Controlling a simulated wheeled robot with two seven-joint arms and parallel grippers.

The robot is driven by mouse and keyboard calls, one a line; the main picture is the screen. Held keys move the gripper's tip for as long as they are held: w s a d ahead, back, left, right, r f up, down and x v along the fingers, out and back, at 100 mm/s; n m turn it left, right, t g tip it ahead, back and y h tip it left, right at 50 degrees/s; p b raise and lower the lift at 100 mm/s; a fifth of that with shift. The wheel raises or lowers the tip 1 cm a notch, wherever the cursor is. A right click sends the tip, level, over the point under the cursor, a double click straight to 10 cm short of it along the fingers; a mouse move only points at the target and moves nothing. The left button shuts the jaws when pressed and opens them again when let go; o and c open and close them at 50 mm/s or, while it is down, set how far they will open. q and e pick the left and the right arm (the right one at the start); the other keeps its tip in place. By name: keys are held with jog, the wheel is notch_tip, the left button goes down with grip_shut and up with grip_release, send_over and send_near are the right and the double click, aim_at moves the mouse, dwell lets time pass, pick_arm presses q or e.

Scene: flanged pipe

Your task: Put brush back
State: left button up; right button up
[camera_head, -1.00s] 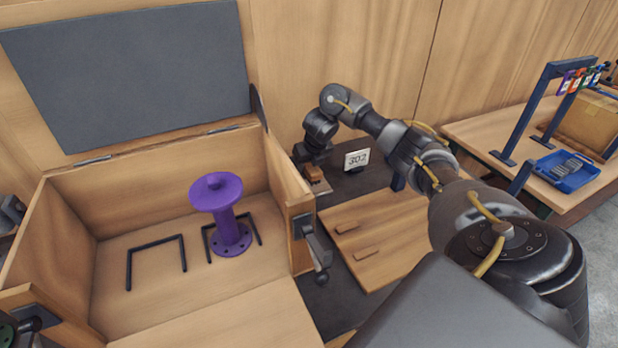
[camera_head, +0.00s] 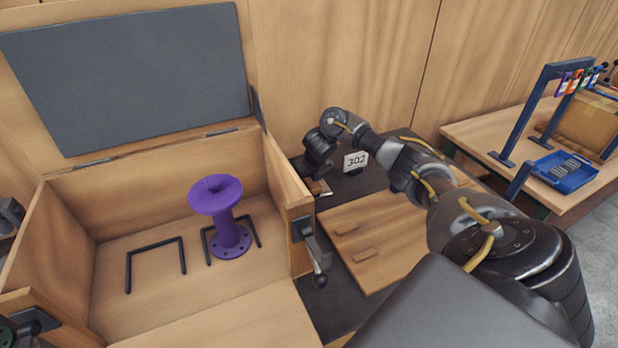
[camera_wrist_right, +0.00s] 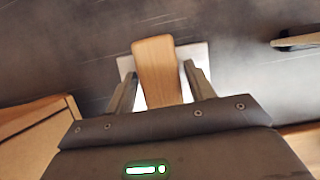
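The brush shows as a wooden handle block (camera_wrist_right: 156,75) over a white plate (camera_wrist_right: 126,66) in the right wrist view. My right gripper (camera_wrist_right: 162,80) has one finger on each side of the block, with narrow light gaps showing between. It looks open around the brush. In the head view my right gripper (camera_head: 322,160) is low over the dark surface behind the wooden board, and the brush is mostly hidden beneath it.
An open wooden box (camera_head: 70,207) at left holds a purple flanged pipe (camera_head: 230,232) by black brackets (camera_head: 155,246). A "302" sign (camera_head: 356,161) stands close beside my right gripper. A wooden board (camera_head: 375,238) lies in front. A blue tray (camera_head: 566,172) is on the right table.

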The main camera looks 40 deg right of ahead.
jog(key=shift+o, duration=0.5)
jog(key=shift+r, duration=0.1)
jog(key=shift+s+r, duration=0.1)
jog(key=shift+r, duration=0.1)
jog(key=v, duration=0.4)
jog(key=shift+r, duration=0.4)
jog(key=p+v, duration=0.3)
jog(key=v, duration=0.3)
jog(key=shift+s+r, duration=0.3)
jog(key=shift+r, duration=0.05)
jog(key=shift+a, duration=0.1)
